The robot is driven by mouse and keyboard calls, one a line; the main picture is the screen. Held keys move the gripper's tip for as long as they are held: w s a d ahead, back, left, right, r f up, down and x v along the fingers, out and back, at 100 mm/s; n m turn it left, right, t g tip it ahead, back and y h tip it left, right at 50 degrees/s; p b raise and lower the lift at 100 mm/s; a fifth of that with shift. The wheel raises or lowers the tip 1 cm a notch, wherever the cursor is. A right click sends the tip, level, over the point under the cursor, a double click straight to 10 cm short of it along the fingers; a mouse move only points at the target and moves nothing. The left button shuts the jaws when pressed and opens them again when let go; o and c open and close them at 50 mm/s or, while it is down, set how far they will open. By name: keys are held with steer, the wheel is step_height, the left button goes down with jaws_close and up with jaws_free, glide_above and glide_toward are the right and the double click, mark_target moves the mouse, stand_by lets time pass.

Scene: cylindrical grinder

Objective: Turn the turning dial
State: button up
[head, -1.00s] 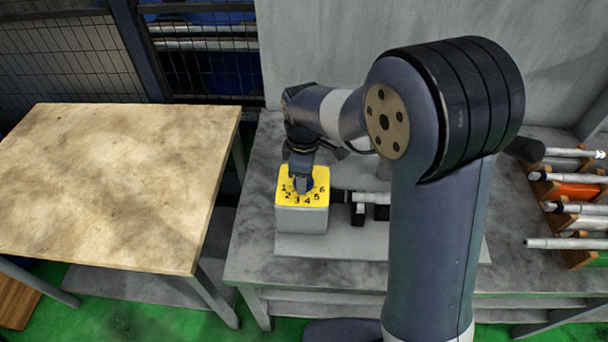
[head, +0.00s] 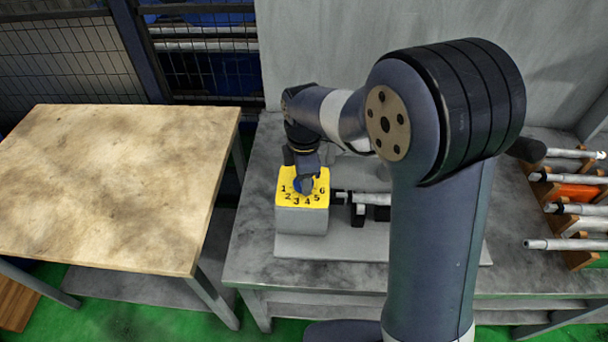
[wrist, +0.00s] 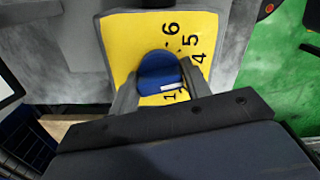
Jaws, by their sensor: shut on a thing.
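The turning dial (wrist: 160,72) is a blue round knob with a white pointer mark, on a yellow face plate (head: 285,203) numbered 1 to 6. The plate tops a grey box on the grey machine bench. My gripper (head: 305,183) reaches down from above onto the dial. In the wrist view my gripper (wrist: 162,84) has a finger on each side of the blue knob and is shut on it. The white mark lies low on the knob, near the 1 in that view. The numbers 2 and 3 are hidden there by a finger.
A shaft-like workpiece (head: 370,198) lies right of the dial box. A rack with several metal shafts (head: 575,205) stands at the far right. A bare wooden table (head: 110,180) is at the left, with a gap before the bench.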

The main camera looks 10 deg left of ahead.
steer(key=o, duration=0.9)
steer(key=shift+o, duration=0.2)
step_height(320, 180, up, 11)
steer(key=shift+b, duration=0.35)
steer(key=shift+f, duration=0.1)
step_height(320, 180, down, 11)
steer(key=shift+r+p, duration=0.1)
steer(key=shift+p, duration=0.25)
